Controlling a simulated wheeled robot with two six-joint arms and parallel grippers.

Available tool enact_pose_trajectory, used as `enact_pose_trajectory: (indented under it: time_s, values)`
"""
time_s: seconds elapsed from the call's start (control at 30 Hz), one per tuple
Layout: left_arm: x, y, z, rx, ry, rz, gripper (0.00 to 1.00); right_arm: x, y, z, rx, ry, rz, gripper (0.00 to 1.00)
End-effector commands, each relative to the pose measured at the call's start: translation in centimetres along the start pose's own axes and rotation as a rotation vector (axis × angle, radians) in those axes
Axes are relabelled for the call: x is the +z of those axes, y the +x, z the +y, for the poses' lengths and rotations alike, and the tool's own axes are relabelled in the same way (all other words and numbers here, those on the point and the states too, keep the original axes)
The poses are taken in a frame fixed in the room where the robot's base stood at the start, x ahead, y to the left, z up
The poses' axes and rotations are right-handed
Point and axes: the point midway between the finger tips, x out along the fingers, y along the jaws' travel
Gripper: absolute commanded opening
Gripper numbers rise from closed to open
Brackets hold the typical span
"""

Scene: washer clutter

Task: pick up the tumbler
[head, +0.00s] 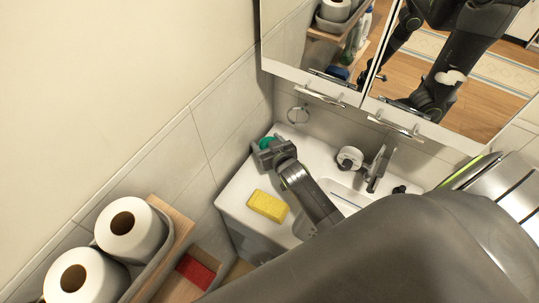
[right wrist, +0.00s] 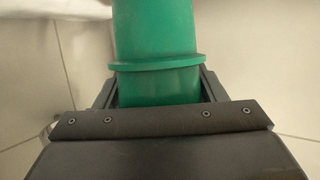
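The green tumbler (head: 267,143) is at the back left corner of the white washbasin counter, mostly hidden by my right gripper (head: 265,155) in the head view. In the right wrist view the tumbler (right wrist: 157,45) fills the gap between the fingers of my right gripper (right wrist: 160,90). A finger lies against each side of it, below a raised band. I cannot tell whether its base touches the counter. My left gripper does not show directly.
A yellow sponge (head: 268,206) lies on the counter (head: 236,191) in front of the gripper. A tap (head: 378,168) and a white round item (head: 350,158) stand to the right. Toilet rolls (head: 131,228) sit at lower left. A mirror cabinet (head: 317,87) hangs above.

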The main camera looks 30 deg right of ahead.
Motion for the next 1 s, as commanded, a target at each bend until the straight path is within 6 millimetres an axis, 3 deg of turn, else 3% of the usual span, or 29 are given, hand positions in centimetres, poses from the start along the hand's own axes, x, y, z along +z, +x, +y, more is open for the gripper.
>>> enact_pose_trajectory:
  time_s: [0.13, 0.53, 1.0]
  values:
    - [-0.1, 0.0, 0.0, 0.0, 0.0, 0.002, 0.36, 0.0, 0.0, 0.0, 0.0, 0.0, 0.0, 0.41]
    - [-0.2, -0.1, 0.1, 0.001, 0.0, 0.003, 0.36, -0.7, -0.3, 0.0, 0.001, 0.001, 0.001, 0.41]
    - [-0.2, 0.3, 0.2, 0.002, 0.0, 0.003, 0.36, -6.5, -2.4, 0.0, 0.0, 0.0, 0.004, 0.41]
